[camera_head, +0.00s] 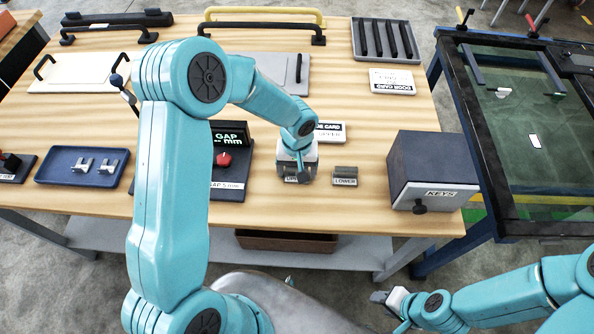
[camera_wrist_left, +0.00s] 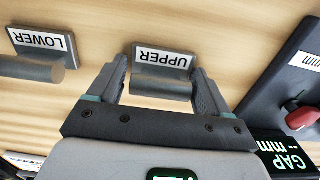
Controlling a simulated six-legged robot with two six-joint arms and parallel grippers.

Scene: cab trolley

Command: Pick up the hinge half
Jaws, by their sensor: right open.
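The hinge half labelled UPPER (camera_wrist_left: 161,84) is a grey piece with a rounded barrel on a plate, in the middle of the left wrist view. In the head view my left gripper (camera_head: 297,172) hides most of it. My left gripper (camera_wrist_left: 160,76) is open, with one finger on each side of the UPPER piece; whether they touch it I cannot tell. A similar hinge half labelled LOWER (camera_head: 344,172) stands just to the right, and it also shows in the left wrist view (camera_wrist_left: 40,66). My right gripper (camera_head: 388,298) is open and empty, low in front of the table.
A dark box labelled KEYS (camera_head: 432,168) stands right of the hinge halves. A gap gauge with a red knob (camera_head: 224,159) is to the left. A blue tray (camera_head: 60,180) holds metal parts. Handles and a slotted tray (camera_head: 384,40) lie at the back. A glass-topped frame stands at right.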

